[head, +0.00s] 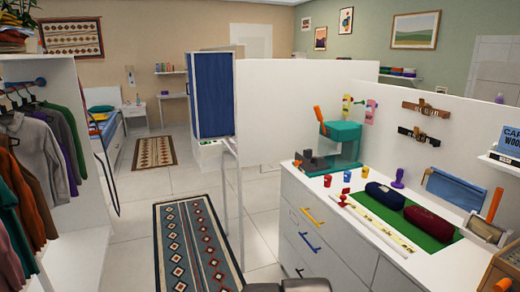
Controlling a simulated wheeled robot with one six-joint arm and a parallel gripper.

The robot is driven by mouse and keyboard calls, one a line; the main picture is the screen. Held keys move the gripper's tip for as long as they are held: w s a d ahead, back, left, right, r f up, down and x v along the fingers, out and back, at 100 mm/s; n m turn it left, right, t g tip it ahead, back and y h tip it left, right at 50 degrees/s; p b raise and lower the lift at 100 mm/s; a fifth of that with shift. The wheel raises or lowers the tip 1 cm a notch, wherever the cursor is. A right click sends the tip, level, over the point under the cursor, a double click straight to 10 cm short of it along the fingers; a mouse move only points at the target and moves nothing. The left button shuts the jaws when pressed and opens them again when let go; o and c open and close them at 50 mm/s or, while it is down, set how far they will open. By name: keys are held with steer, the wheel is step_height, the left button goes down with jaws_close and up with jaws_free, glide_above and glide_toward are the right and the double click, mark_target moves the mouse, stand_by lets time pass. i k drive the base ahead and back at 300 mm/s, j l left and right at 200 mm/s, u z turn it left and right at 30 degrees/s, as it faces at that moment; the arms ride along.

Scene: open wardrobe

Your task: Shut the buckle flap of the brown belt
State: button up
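A brown belt (440,113) is mounted flat across the white partition at the right, above the dresser. Its buckle (426,108) is near its middle; it is too small to tell how the flap stands. A darker belt (405,131) with a buckle of its own hangs just below it. My gripper's fingers do not show. A dark grey piece at the bottom edge of the view looks like part of my own arm. Nothing touches the brown belt.
A white dresser (330,228) stands below the belts, with a dark blue case (385,195) and a dark red case (427,223) on a green mat. A teal box (340,142) stands at its back left. Open floor with a patterned rug (197,245) lies left.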

mark_target(421, 103)
steer(key=k, duration=0.15)
steer(key=z, duration=1.1)
